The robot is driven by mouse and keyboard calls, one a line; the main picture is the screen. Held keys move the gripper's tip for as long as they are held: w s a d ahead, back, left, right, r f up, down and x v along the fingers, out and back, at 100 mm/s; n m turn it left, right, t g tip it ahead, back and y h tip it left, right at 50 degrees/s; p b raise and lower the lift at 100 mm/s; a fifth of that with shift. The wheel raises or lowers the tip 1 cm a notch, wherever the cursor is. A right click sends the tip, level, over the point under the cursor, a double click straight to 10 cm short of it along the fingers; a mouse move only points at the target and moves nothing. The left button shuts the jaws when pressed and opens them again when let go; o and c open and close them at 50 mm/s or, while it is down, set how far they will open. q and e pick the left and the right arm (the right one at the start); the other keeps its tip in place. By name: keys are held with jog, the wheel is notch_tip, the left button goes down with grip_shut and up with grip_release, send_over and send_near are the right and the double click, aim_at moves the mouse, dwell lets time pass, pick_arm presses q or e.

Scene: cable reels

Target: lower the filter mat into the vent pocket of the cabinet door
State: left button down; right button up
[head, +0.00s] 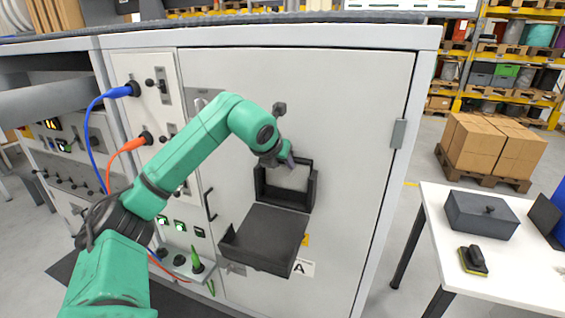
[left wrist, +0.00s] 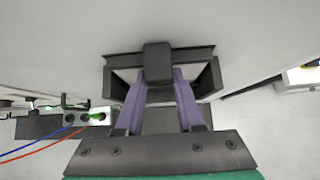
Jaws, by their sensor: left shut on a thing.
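The vent pocket (head: 312,187) is a dark frame on the pale cabinet door (head: 350,110), below a small dark knob (head: 280,108). A pale panel (head: 288,178), seemingly the filter mat, shows within the frame; how deep it sits is hard to tell. My left gripper (head: 290,160) is at the pocket's upper part, pointing down, shut on what appears to be the mat's top edge. In the left wrist view, the purple fingers converge behind a dark block (left wrist: 158,63), which hides their tips and the grip. My right gripper is out of view.
A dark open tray-like flap (head: 265,238) juts out below the pocket. Blue and orange cables (head: 92,125) hang left of the door. A white table (head: 490,270) at the right holds a dark lidded box (head: 482,216) and a black-yellow brush (head: 473,261).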

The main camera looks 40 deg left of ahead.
pick_arm(q)
grip_release()
dwell(0.5)
jog(key=shift+r, duration=0.1)
jog(key=v, duration=0.8)
jog(key=shift+p, duration=0.45)
dwell(0.4)
